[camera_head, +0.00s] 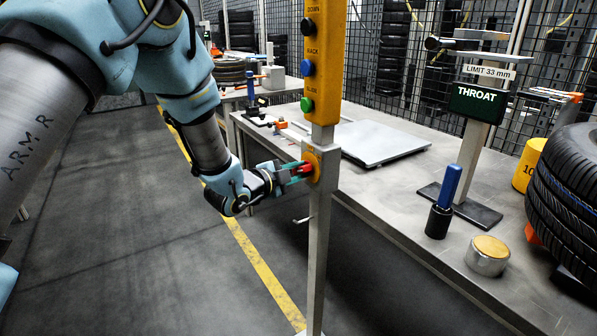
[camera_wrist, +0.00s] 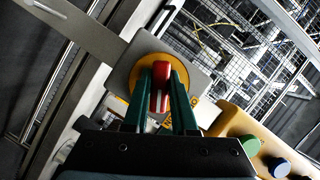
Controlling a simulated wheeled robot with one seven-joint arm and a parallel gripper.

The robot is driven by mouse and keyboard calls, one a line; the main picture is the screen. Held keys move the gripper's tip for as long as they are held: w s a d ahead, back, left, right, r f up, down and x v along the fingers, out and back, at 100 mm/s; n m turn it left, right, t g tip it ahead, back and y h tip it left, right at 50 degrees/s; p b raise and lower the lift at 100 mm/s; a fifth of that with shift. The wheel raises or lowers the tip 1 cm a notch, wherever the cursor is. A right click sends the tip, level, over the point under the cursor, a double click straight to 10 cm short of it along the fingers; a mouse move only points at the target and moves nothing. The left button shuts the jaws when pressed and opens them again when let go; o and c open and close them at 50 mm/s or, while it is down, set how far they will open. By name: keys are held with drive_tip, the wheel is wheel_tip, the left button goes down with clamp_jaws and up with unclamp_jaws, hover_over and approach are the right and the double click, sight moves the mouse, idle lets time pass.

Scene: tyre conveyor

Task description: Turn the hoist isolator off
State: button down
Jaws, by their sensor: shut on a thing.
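The hoist isolator is a red handle (camera_head: 305,170) on a round yellow plate (camera_head: 314,166), fixed to a grey box on a steel post below the yellow button pendant. My gripper (camera_head: 299,172) reaches it from the left. In the wrist view the red handle (camera_wrist: 160,80) stands between the two green fingers of my gripper (camera_wrist: 159,92), in front of the yellow disc (camera_wrist: 141,88). The fingers are shut on the handle from both sides. The fingers hide part of the handle and the markings on the plate.
The yellow pendant (camera_head: 323,60) with black, blue and green buttons rises just above the isolator. Floor at left is open.

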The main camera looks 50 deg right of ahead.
drive_tip(key=shift+n, duration=0.3)
drive_tip(key=shift+n+y+p, duration=0.4)
drive_tip(key=shift+n+p, duration=0.05)
drive_tip(key=shift+n, duration=0.35)
drive_tip(key=shift+r+n+g+y+p, duration=0.1)
drive_tip(key=shift+n+g+y+p, duration=0.5)
drive_tip(key=shift+n+g+p, duration=0.45)
drive_tip(key=n+g+p, duration=0.1)
drive_tip(key=n+p, duration=0.1)
drive_tip(key=p, duration=0.1)
drive_tip(key=shift+n+y+p, duration=0.35)
drive_tip(key=shift+y, duration=0.05)
drive_tip(key=shift+s+n+g+p, duration=0.1)
drive_tip(key=shift+n+g+p, duration=0.55)
drive_tip(key=shift+p, duration=0.55)
drive_tip(key=shift+f+y, duration=0.25)
drive_tip(key=shift+y, duration=0.05)
drive_tip(key=c, duration=0.7)
unclamp_jaws()
